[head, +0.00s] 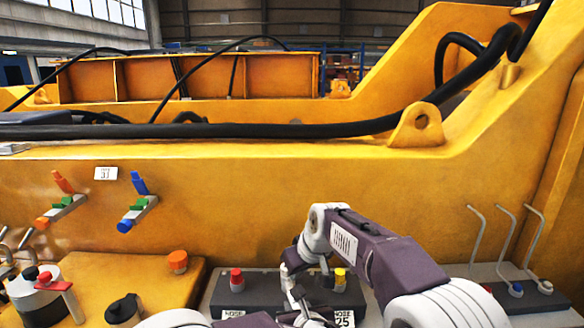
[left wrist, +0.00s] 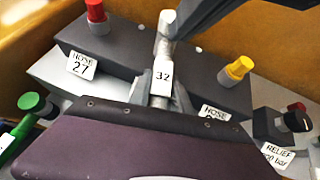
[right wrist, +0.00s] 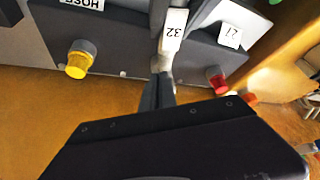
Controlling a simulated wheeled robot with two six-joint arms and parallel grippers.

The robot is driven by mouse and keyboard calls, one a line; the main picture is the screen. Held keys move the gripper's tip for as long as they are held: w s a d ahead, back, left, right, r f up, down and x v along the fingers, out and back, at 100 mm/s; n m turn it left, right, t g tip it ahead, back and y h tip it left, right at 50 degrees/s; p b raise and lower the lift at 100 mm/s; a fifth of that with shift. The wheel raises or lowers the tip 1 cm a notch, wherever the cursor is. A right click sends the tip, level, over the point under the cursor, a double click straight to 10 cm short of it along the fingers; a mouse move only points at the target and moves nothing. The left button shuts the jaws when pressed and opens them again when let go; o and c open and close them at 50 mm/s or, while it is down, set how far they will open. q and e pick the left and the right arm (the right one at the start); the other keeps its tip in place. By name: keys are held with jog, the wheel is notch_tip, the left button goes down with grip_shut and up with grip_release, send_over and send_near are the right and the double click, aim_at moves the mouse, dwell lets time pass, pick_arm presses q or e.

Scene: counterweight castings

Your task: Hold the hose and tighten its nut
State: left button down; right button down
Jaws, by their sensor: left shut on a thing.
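The hose, a pale metallic piece with a white 32 tag (left wrist: 162,76), stands upright at the middle of the dark block (left wrist: 125,62). My left gripper (left wrist: 160,92) is shut on it, low at the tag. The tag also shows in the right wrist view (right wrist: 174,28). My right gripper (right wrist: 160,88) has its fingers close around the metal part (right wrist: 164,62) beside the tag. Whether they press on it I cannot tell. In the head view my right gripper (head: 292,275) hides much of the hose, with my left gripper (head: 308,316) below it. The nut is not clearly visible.
A red-capped fitting (left wrist: 95,11) and a yellow-capped fitting (left wrist: 239,67) flank the hose on the block. A relief knob (left wrist: 297,121) and a green knob (left wrist: 29,101) are near. The yellow machine wall (head: 300,200) rises behind. Bent rods (head: 508,235) stand at right.

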jog(key=shift+a, duration=0.2)
jog(key=shift+s, duration=0.1)
jog(key=shift+s+d, duration=0.2)
jog(key=shift+s, duration=0.1)
notch_tip(320, 180, up, 6)
dwell(0.5)
jog(key=shift+w+d+f, duration=0.1)
jog(key=shift+w+f, duration=0.05)
jog(key=shift+f, duration=1.35)
jog(key=shift+w+d+f, duration=0.1)
jog(key=shift+w+f, duration=0.05)
jog(key=shift+f, duration=1.35)
jog(key=shift+w+a, duration=0.15)
jog(key=shift+w, duration=0.05)
